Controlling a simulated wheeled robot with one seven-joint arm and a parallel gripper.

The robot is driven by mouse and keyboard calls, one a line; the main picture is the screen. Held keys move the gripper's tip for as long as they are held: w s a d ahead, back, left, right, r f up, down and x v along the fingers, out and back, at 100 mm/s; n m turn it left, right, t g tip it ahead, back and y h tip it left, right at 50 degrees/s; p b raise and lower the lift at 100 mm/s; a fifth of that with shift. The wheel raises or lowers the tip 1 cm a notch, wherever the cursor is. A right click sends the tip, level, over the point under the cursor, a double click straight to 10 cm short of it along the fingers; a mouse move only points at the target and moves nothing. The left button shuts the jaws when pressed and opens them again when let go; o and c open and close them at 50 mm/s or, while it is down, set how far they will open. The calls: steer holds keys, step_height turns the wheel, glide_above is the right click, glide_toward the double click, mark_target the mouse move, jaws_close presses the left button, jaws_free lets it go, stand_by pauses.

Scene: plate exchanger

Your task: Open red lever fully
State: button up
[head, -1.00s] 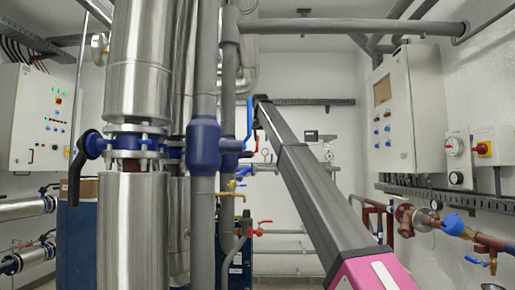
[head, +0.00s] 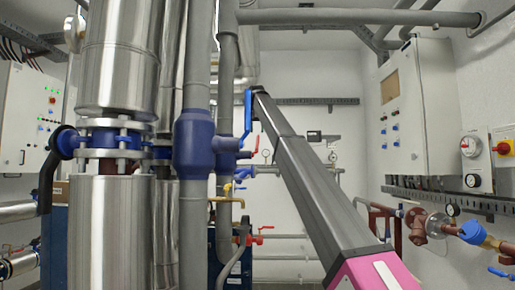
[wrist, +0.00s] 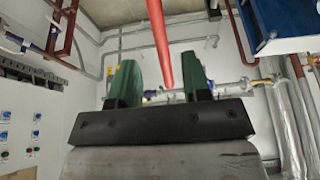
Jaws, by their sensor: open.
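A long red lever (wrist: 160,45) comes down from the top edge of the wrist view and tapers between the green fingers of my gripper (wrist: 160,85). The fingers stand apart on either side of it, with a gap to each; I cannot tell how deep the lever sits between them. In the head view a small red handle (head: 257,144) shows beside the far end of my arm, and I cannot tell whether it is the same lever. My gripper is hidden there behind the arm.
A blue upright lever (head: 248,110) and a blue valve body (head: 193,141) are close left of my arm's end. Another red-handled valve (head: 265,228) sits lower down. Large steel pipes (head: 120,55) fill the left; a control cabinet (head: 418,105) hangs on the right wall.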

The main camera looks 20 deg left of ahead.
mark_target(257, 141)
steer(key=x, duration=0.9)
steer(key=shift+f, duration=0.1)
jaws_close()
